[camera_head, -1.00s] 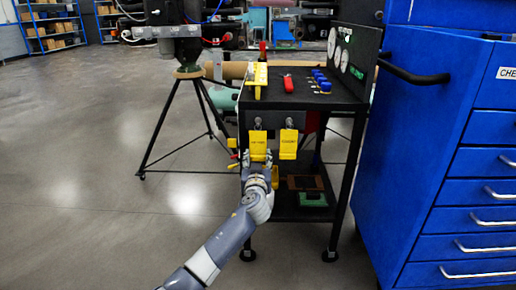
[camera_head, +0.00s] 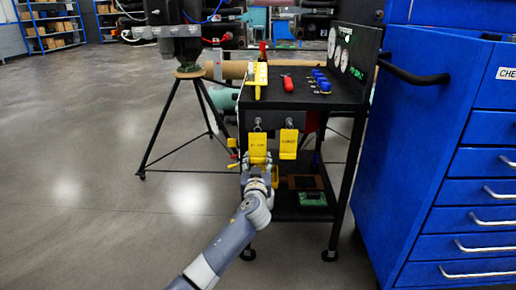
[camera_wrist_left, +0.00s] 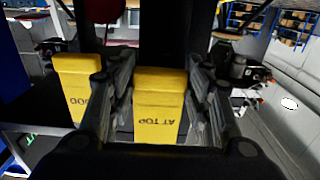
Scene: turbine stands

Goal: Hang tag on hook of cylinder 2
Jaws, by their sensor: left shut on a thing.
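Two yellow tags hang side by side on the front of the black cart, below two small round metal fittings. My left gripper (camera_head: 257,163) reaches up from below to the left tag (camera_head: 258,146) and is shut on its lower part. In the left wrist view this tag (camera_wrist_left: 158,108) is between my fingers, with upside-down lettering. The other tag (camera_head: 289,142) hangs to the right, free of the gripper; it also shows in the wrist view (camera_wrist_left: 79,85). How the held tag's top meets its fitting (camera_head: 258,125) is too small to tell. I cannot identify cylinder 2. My right gripper is out of view.
The black cart (camera_head: 300,103) carries a yellow item (camera_head: 257,80), a red item (camera_head: 288,84) and several blue pieces. A blue drawer cabinet (camera_head: 428,150) stands close on the right. A black tripod (camera_head: 172,125) stands behind left. The floor at left is clear.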

